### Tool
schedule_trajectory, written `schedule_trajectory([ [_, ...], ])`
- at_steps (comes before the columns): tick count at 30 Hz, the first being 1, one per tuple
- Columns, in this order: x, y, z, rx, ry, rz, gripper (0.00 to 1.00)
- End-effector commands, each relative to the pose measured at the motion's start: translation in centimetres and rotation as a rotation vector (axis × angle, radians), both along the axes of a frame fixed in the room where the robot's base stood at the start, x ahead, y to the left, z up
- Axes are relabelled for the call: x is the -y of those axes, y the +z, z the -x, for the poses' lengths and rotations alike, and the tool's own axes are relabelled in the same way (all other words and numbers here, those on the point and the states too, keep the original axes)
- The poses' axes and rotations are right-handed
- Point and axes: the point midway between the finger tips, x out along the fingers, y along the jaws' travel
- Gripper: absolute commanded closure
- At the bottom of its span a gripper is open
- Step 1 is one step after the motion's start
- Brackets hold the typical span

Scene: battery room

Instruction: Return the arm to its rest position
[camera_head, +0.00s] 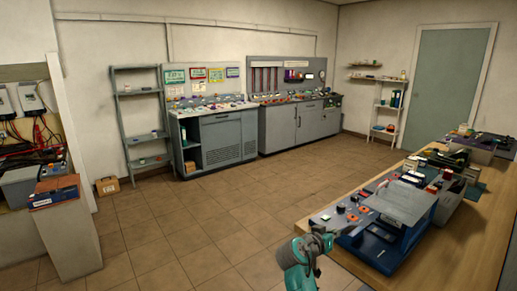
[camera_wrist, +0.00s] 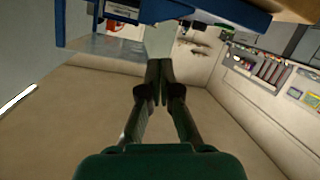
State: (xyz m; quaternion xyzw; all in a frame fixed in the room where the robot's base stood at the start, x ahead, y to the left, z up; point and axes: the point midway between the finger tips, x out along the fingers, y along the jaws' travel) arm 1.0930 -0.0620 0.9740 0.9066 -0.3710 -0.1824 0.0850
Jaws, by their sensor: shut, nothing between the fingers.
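My gripper (camera_wrist: 158,82) is in the middle of the wrist view, its dark fingers closed together with nothing between them. In the head view my teal arm end reaches in from the bottom, with the gripper (camera_head: 318,242) small and dark beside the front left corner of the workbench (camera_head: 463,255). The fingertips are hard to make out there. A blue-based unit with a grey slanted panel (camera_head: 400,203) sits on the bench close to the gripper. Its blue edge also crosses the top of the wrist view (camera_wrist: 215,12).
A flat panel with orange and black buttons (camera_head: 345,212) lies at the bench's near edge. More devices stand farther along the bench. Grey cabinets (camera_head: 222,138) and a shelf rack (camera_head: 138,120) line the back wall. The tiled floor (camera_head: 215,215) between is clear.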

Motion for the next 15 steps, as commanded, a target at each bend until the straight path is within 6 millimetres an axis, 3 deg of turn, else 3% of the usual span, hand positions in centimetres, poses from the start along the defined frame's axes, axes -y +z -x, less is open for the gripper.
schedule_trajectory([
  [1,0.0,-2.1,0.9,-0.016,0.023,-0.001,1.0],
  [6,-0.3,-8.7,4.4,-0.061,0.127,-0.007,1.0],
  [15,-1.3,-18.3,12.7,-0.116,0.306,-0.033,1.0],
])
